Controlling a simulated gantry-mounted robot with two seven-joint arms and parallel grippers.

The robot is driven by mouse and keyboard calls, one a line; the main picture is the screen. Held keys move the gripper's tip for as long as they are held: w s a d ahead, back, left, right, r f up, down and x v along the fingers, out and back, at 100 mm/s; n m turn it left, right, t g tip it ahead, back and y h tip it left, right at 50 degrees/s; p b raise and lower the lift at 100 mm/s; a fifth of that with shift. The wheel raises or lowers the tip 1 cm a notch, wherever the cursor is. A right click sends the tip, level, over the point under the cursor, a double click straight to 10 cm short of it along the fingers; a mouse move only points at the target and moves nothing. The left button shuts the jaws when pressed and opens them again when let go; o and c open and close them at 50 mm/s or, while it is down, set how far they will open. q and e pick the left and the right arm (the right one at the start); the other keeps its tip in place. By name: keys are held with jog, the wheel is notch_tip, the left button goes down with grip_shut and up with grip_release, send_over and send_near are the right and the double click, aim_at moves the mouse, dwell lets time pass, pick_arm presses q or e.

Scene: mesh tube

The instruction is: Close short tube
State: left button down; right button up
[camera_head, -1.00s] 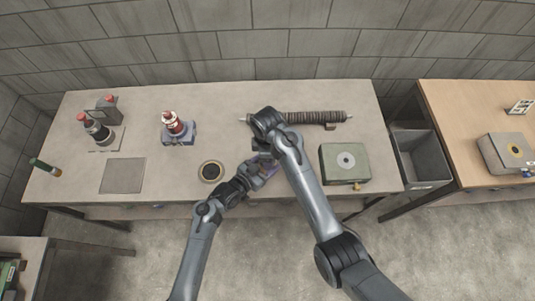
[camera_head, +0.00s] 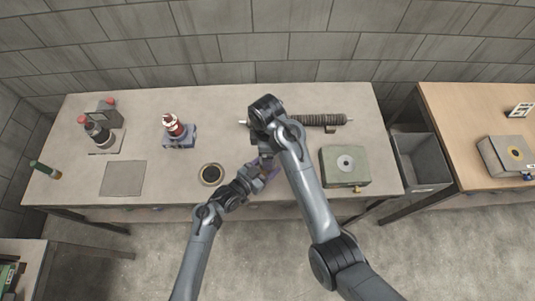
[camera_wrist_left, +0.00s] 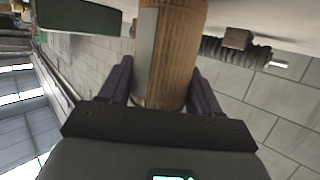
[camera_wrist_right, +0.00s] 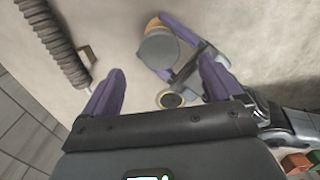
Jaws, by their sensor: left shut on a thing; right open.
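A short brown tube with a grey strip down its side (camera_wrist_left: 172,55) is held between the purple fingers of my left gripper (camera_head: 266,172). In the right wrist view its round grey end (camera_wrist_right: 160,48) faces the camera, with a tan edge behind it. I cannot tell whether that end is a cap. My right gripper (camera_wrist_right: 158,88) is open and empty, above and apart from the tube. In the head view my right arm hides much of the right gripper and tube. A dark round piece with a pale rim (camera_head: 211,174) lies on the table left of my left gripper.
A long ribbed tube (camera_head: 318,119) lies at the back. A green-grey box (camera_head: 345,166) stands right. A bin (camera_head: 425,160) stands between tables.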

jog(key=shift+r, duration=0.95)
pick_arm(q)
jog(key=shift+c, duration=0.7)
grip_release()
jog(key=p+v, duration=0.1)
jog(key=v, duration=0.9)
jog(key=shift+s+a, duration=0.2)
jog(key=shift+s, duration=0.1)
pick_arm(e)
jog(key=shift+r, duration=0.55)
pick_arm(q)
jog(key=shift+r, duration=0.15)
pick_arm(e)
jog(key=shift+a, duration=0.1)
